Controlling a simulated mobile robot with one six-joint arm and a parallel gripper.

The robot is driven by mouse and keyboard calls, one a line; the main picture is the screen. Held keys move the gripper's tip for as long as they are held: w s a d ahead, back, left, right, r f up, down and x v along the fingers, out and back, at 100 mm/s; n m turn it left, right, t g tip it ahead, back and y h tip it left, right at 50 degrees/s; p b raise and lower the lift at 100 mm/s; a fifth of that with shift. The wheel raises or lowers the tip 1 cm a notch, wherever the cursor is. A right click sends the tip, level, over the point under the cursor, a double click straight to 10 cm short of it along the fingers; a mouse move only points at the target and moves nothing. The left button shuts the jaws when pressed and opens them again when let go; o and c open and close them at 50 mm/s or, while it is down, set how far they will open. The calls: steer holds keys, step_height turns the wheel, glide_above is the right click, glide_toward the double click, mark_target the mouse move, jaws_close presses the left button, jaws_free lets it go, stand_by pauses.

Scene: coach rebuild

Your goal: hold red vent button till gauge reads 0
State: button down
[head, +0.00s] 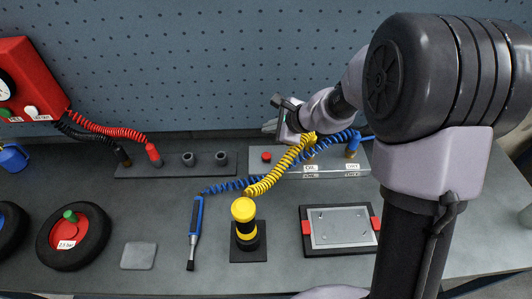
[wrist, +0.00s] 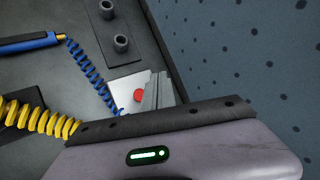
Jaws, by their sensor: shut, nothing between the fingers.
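A small red button (head: 266,157) sits on top of a long grey block (head: 330,160) at the back of the bench; it also shows in the wrist view (wrist: 139,96). I cannot read a vent label by it. My gripper (head: 268,128) is shut and empty, pointing left above the back of the block. In the wrist view its fingers (wrist: 157,90) are just right of the button and appear apart from it. A white dial gauge (head: 4,88) on the red box is cut off at the left edge; its reading is not legible.
A yellow coiled hose (head: 278,167) and a blue coiled hose (head: 232,185) run across the block's front. A dark rack with grey sockets (head: 190,159) stands to its left. The pegboard wall (head: 200,60) is close behind. A blue pen-like tool (head: 195,225) lies in front.

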mark_target(269, 157)
steer(key=shift+f, duration=0.1)
step_height(269, 157, down, 8)
steer(key=b, duration=0.7)
steer(key=shift+a+f, duration=0.1)
steer(key=shift+f, duration=0.2)
steer(key=shift+f+b, duration=0.15)
steer(key=shift+b, duration=0.3)
stand_by(1.0)
steer(key=shift+f+b, duration=0.25)
steer(key=shift+b, duration=0.1)
steer(key=shift+f+b, duration=0.55)
steer(key=shift+b, duration=0.1)
stand_by(0.7)
stand_by(2.8)
steer(key=shift+r+p, duration=0.75)
steer(key=shift+r, duration=0.2)
